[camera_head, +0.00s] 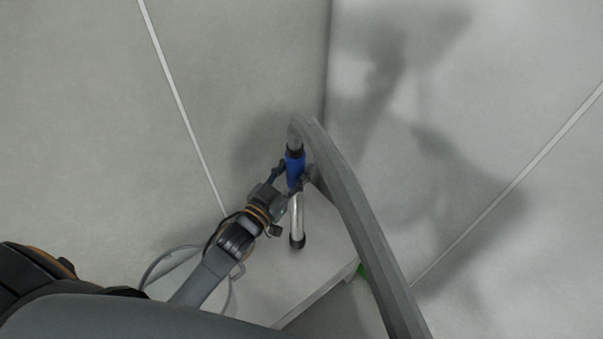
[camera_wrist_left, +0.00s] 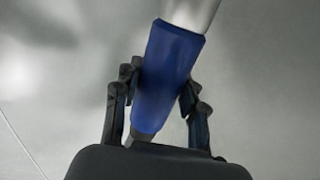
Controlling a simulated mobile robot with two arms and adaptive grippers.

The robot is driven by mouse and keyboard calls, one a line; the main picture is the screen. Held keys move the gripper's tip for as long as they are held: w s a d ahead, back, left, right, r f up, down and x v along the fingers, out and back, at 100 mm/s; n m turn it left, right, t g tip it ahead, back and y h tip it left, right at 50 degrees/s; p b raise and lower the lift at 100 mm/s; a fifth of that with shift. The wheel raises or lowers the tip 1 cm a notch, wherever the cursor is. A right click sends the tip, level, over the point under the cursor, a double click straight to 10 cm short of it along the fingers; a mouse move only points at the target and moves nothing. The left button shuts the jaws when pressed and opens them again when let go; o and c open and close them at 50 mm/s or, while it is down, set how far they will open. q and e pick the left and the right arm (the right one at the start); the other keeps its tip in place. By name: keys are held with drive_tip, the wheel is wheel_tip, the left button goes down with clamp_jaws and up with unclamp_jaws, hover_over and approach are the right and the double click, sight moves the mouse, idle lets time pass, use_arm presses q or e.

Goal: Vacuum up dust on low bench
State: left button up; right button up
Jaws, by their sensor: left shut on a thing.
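My left gripper (camera_head: 291,180) is shut on the blue grip of the vacuum wand (camera_head: 295,166). In the left wrist view the gripper's fingers (camera_wrist_left: 160,98) press on both sides of the blue grip (camera_wrist_left: 168,75). The wand's metal tube (camera_head: 297,215) points down and ends in a dark nozzle tip over the low bench (camera_head: 322,257). I cannot tell whether the tip touches the bench. A thick grey hose (camera_head: 362,215) bends from the wand's top and runs down to the lower right. No dust can be made out. My right gripper is not in view.
Pale walls meet in a corner (camera_head: 326,75) right behind the wand. The bench has a front edge (camera_head: 318,293) at lower middle. The hose crosses the space to the right of my arm.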

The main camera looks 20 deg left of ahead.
use_arm(q)
drive_tip(key=w+a, duration=0.1)
drive_tip(key=a, duration=0.1)
drive_tip(key=w+a, duration=0.1)
drive_tip(key=a, duration=0.1)
drive_tip(key=shift+w+r, duration=0.1)
drive_tip(key=shift+w, duration=0.3)
drive_tip(key=shift+p, duration=0.3)
idle(0.6)
wheel_tip(320, 180, up, 8)
drive_tip(key=p, duration=0.8)
